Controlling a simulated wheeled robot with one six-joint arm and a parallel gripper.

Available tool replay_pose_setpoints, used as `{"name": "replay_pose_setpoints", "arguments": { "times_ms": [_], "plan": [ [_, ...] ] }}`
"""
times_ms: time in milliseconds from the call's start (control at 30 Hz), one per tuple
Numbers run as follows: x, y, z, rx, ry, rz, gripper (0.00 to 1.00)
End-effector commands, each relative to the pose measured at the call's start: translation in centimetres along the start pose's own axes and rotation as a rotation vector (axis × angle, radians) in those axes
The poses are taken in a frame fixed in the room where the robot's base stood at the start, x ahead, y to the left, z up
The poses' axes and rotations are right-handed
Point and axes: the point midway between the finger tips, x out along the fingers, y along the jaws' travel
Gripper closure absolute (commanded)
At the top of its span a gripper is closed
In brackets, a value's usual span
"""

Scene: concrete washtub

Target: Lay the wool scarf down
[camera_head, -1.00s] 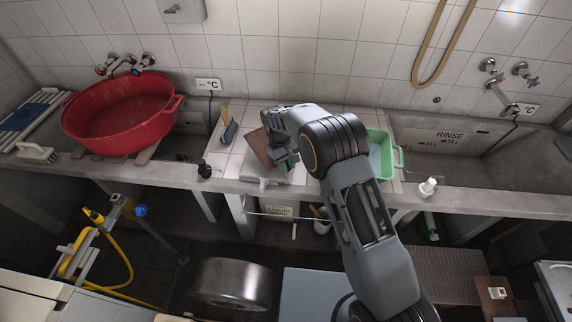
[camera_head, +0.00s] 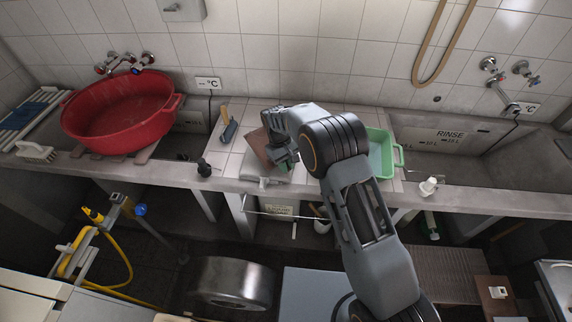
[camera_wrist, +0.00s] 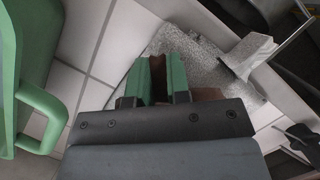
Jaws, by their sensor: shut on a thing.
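The wool scarf is a flat brown piece (camera_head: 265,149) above the tiled counter between the two basins. My gripper (camera_head: 287,160) is shut on it. In the wrist view, the scarf (camera_wrist: 158,80) shows as a narrow brown strip between the green fingers of my gripper (camera_wrist: 162,72), with more brown just right of them. Most of it is hidden behind my gripper there. A light grey, speckled flat piece (camera_wrist: 205,68) lies below the scarf. I cannot tell whether the scarf touches it.
A green tub (camera_head: 386,150) stands close on the right. A brush with a wooden handle (camera_head: 229,130) lies to the left, near a dark small object (camera_head: 204,168) at the front edge. A red basin (camera_head: 118,115) sits farther left. Bare tiles (camera_head: 232,160) show left of the scarf.

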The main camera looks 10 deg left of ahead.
Motion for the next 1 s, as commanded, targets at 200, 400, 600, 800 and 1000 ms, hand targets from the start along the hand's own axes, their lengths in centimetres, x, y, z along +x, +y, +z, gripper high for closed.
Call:
{"name": "replay_pose_setpoints", "arguments": {
  "times_ms": [200, 400, 600, 800, 1000],
  "plan": [
    [-0.01, 0.01, -0.03, 0.0, 0.001, 0.0, 0.82],
    [0.0, 0.01, -0.03, 0.0, 0.001, 0.0, 0.63],
    [0.02, 0.0, -0.02, 0.0, 0.001, 0.0, 0.54],
    [0.09, 0.0, -0.01, 0.0, -0.001, 0.0, 0.54],
    [-0.05, 0.0, 0.02, 0.0, 0.0, 0.0, 0.54]
  ]
}}
